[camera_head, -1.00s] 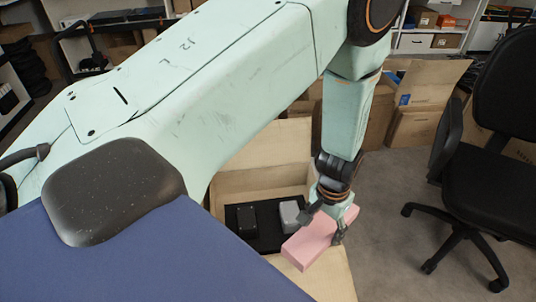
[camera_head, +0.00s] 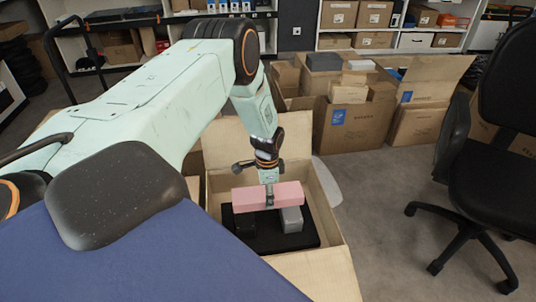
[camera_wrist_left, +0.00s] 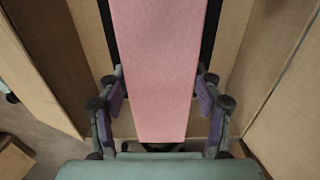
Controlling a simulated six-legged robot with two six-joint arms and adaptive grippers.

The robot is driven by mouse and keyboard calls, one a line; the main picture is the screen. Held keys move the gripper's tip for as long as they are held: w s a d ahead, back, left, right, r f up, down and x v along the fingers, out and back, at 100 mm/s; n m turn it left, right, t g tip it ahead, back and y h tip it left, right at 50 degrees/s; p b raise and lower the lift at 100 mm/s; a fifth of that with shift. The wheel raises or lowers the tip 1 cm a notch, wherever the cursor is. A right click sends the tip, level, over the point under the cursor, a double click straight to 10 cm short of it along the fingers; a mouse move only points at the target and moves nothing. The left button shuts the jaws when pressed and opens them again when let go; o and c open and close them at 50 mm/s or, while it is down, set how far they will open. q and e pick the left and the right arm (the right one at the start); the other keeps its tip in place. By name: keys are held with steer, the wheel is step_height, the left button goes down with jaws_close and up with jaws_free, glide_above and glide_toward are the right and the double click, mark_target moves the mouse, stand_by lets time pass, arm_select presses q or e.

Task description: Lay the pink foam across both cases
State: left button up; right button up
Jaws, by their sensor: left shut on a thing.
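The pink foam (camera_head: 256,199) is a long block, held level above the carton's inside, its length running left to right. My left gripper (camera_head: 269,196) is shut on it near its middle. In the left wrist view the foam (camera_wrist_left: 160,50) fills the space between the fingers (camera_wrist_left: 161,98). The dark case (camera_head: 246,226) is under the foam's left part and the grey case (camera_head: 291,221) under its right part. The foam hides the tops of both. I cannot tell whether it touches them. My right gripper is out of view.
Both cases stand on a black base (camera_head: 272,242) inside an open carton (camera_head: 335,262) with raised flaps. A blue surface (camera_head: 150,245) lies at front left. An office chair (camera_head: 490,190) stands right; more cartons (camera_head: 350,125) stand behind. Grey floor between is clear.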

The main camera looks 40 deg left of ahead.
arm_select(q)
step_height(320, 180, down, 3)
steer(key=shift+w+r+b, duration=0.15)
steer(key=shift+b, duration=0.25)
step_height(320, 180, down, 3)
steer(key=shift+f+b, duration=0.1)
steer(key=shift+b, duration=0.75)
steer(key=shift+f, duration=0.1)
steer(key=shift+f+b, duration=0.45)
steer(key=shift+b, duration=0.05)
steer(key=o, duration=0.9)
steer(key=shift+r, duration=0.1)
steer(key=shift+r, duration=0.15)
